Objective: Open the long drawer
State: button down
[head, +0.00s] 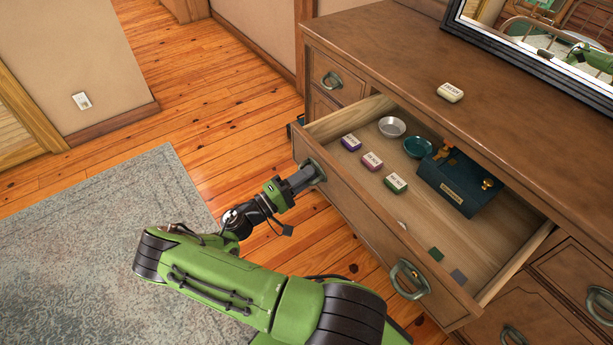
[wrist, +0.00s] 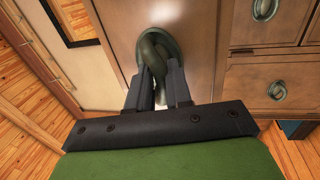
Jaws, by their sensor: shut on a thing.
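The long drawer (head: 370,215) of the brown wooden dresser is pulled well out, and its inside shows. My gripper (head: 318,174) is at the drawer's left handle, at the left part of its front. In the wrist view my gripper (wrist: 158,88) is shut on this dark metal handle (wrist: 153,48), with a finger on each side of it. The drawer's right handle (head: 409,279) is free. In the head view the left handle is mostly hidden by my gripper.
The drawer holds several small labelled boxes (head: 372,162), a silver bowl (head: 392,127), a teal bowl (head: 417,147) and a dark blue box (head: 455,185). A cream block (head: 450,92) and a framed mirror (head: 540,45) are on the dresser top. Wooden floor (head: 220,110) is clear left of the dresser.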

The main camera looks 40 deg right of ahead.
jog(key=c, duration=1.2)
grip_release()
jog(key=v, duration=1.5)
jog(key=shift+a+f, duration=0.1)
jog(key=shift+a, duration=0.3)
